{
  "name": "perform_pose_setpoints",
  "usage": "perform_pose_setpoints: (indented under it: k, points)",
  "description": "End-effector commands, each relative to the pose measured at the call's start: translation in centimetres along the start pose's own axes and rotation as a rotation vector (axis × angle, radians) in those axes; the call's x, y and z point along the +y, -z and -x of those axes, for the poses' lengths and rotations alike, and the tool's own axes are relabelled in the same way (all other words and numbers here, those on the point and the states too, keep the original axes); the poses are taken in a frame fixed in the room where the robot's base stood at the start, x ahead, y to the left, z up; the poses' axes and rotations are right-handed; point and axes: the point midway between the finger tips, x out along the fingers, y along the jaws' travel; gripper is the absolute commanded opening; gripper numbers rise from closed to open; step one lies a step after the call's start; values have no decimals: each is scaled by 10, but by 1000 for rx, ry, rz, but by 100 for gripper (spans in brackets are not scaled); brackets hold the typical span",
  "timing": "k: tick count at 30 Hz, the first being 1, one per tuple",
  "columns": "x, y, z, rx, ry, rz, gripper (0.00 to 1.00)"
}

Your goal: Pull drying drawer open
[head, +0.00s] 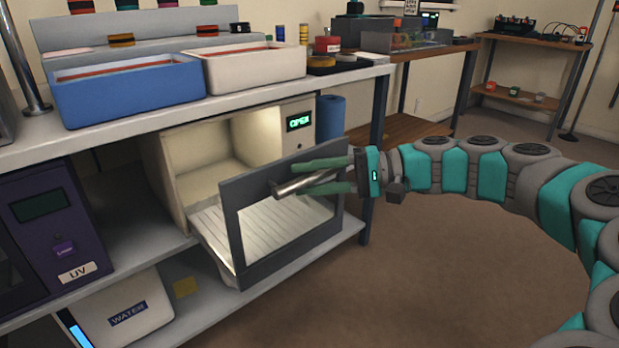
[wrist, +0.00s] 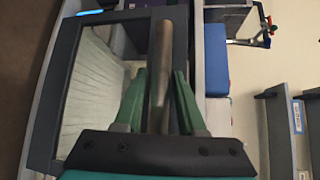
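The drying drawer is a cream box (head: 197,160) under the bench top, with a lit inside and a green display (head: 299,121) reading "OPEN". Its dark-framed, windowed front (head: 232,226) stands out from the box and a ribbed pale floor (head: 262,226) shows behind it. The front also shows in the wrist view (wrist: 62,88). A grey metal bar handle (head: 292,187) runs across the front. My gripper (head: 318,177) has its green fingers on either side of this handle, which lies between them in the wrist view (wrist: 161,65).
Blue (head: 128,92) and white (head: 254,70) bins stand on the bench above. A purple UV unit (head: 55,235) and a container marked WATER (head: 122,310) are left of and below the drawer. A table leg (head: 374,150) stands right of the box. The brown floor (head: 400,270) in front is clear.

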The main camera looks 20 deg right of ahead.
Motion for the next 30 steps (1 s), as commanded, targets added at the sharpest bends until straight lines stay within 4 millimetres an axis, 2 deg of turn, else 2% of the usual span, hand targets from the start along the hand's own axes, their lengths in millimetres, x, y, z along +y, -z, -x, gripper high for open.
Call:
perform_pose_setpoints:
  k: [8, 14, 21, 25, 30]
  points:
    - [0, 0, 5, 0, 1, 0, 39]
    - [0, 1, 29, 2, 0, -1, 39]
    - [0, 1, 68, 2, 0, -1, 39]
    - [0, 0, 78, 1, -1, 0, 39]
    - [0, 0, 78, 0, 0, 0, 39]
